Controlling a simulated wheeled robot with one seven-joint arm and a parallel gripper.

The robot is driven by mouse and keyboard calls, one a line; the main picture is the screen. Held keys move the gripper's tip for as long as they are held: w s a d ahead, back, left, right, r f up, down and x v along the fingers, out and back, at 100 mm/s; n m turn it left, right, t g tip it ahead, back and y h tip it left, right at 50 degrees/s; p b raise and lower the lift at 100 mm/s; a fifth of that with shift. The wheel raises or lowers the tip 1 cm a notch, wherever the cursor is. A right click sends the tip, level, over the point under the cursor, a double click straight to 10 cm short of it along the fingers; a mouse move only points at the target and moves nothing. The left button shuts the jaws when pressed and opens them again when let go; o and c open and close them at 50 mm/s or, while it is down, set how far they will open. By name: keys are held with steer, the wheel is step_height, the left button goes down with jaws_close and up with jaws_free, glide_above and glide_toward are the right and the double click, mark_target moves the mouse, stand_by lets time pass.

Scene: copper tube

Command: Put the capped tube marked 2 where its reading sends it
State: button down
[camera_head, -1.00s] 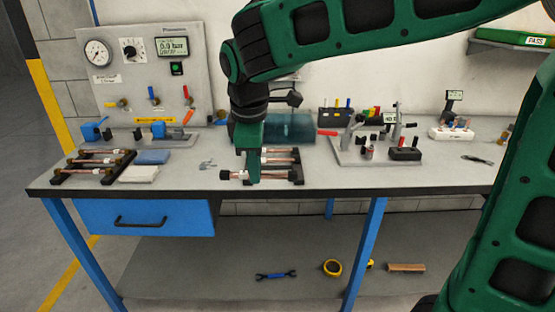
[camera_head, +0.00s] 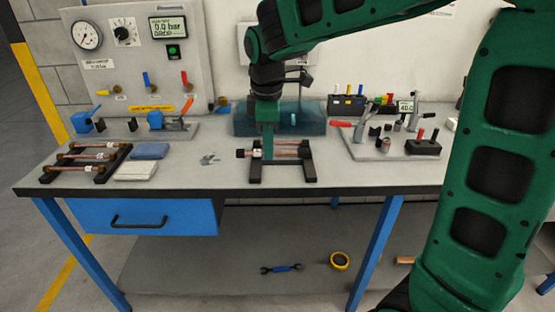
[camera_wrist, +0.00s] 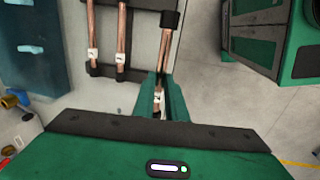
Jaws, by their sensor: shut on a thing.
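My gripper (camera_head: 268,152) is shut on a copper tube with dark end caps (camera_head: 241,153). The tube is level, above the front part of a black rack (camera_head: 255,176). In the wrist view the held tube (camera_wrist: 157,98) shows between the fingers (camera_wrist: 160,100), with a white label and a black cap (camera_wrist: 170,19). Its number is too small to read. Two other copper tubes, a left one (camera_wrist: 91,30) and a right one (camera_wrist: 122,32), lie in the rack with white labels. The pressure display (camera_head: 168,27) on the panel reads about 0.0 bar.
A second black rack (camera_head: 104,172) with several copper tubes stands at left, beside blue (camera_head: 150,150) and white (camera_head: 137,171) pads. A translucent teal tank (camera_head: 243,122) stands behind my gripper. A clamp fixture (camera_head: 365,150) and a black block (camera_head: 423,147) are at right.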

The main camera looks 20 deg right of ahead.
steer(key=w+d+f, duration=0.2)
steer(key=d, duration=0.1)
steer(key=d+f, duration=0.1)
steer(key=shift+w+d, duration=0.15)
steer(key=shift+w, duration=0.25)
steer(key=shift+f, duration=1.95)
steer(key=shift+f, duration=0.1)
steer(key=c, duration=1.8)
jaws_free()
